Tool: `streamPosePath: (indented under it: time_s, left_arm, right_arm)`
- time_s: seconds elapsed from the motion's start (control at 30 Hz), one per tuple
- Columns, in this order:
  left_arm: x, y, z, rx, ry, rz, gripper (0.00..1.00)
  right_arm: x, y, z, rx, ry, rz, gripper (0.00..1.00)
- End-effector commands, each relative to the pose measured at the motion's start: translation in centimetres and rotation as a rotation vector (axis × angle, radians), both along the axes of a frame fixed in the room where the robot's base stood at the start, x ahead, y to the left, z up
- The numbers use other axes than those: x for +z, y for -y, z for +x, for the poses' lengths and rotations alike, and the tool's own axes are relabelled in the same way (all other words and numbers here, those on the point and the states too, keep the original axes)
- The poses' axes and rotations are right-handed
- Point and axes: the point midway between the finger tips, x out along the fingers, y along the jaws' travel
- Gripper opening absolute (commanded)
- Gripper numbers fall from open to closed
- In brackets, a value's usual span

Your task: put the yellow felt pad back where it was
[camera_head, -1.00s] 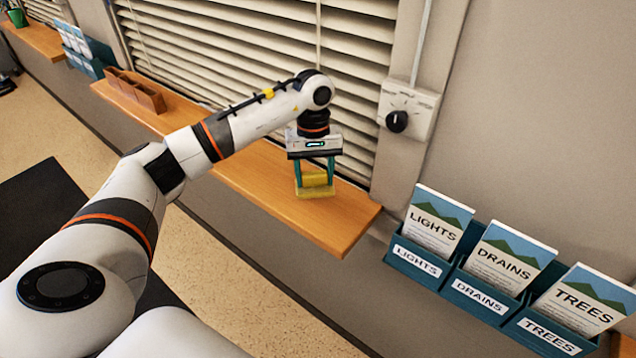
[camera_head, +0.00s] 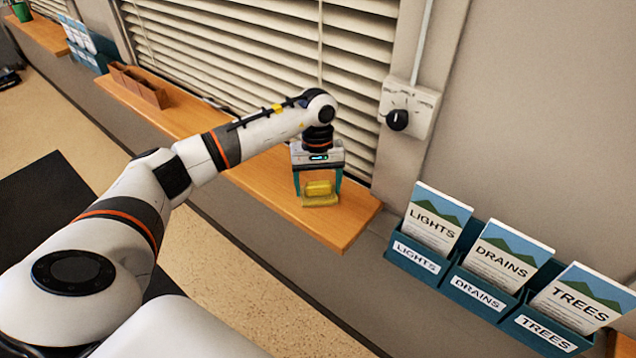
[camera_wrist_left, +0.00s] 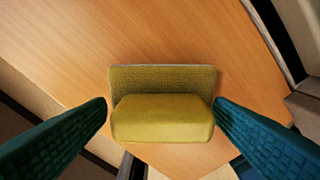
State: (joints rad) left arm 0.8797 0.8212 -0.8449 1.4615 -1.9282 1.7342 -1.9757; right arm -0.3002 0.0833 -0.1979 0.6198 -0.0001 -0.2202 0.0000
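The yellow felt pad (camera_head: 319,200) lies on the wooden sill (camera_head: 262,185) near its right end. In the left wrist view the pad (camera_wrist_left: 163,118) shows a thick block on a flatter, textured base with a thin pale edge. My left gripper (camera_head: 318,192) points down over it from above. Its two teal fingers stand on either side of the block, spread apart, with small gaps between them and the block. My right gripper is in neither view.
A brown divided holder (camera_head: 138,86) stands further left on the sill. Window blinds (camera_head: 260,55) rise behind it. A dial box (camera_head: 409,107) is on the wall at right. Teal leaflet racks (camera_head: 468,290) hang right of the sill's end. Bare sill lies left of the pad.

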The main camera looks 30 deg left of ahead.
Motion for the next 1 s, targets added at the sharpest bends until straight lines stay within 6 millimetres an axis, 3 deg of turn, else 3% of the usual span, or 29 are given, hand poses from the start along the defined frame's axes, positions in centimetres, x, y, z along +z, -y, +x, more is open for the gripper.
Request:
streamPosePath:
  time_s: [0.27,0.73,1.0]
  left_arm:
    - [0.6,0.0,0.1,0.000,0.001,0.000,0.76]
    - [9.9,-0.8,1.0,-0.001,0.005,0.000,0.76]
    - [12.1,-0.9,1.1,0.000,0.000,0.000,0.76]
  right_arm:
    - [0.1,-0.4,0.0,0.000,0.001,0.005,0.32]
    - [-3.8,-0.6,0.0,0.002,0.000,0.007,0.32]
    - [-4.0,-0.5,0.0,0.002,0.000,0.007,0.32]
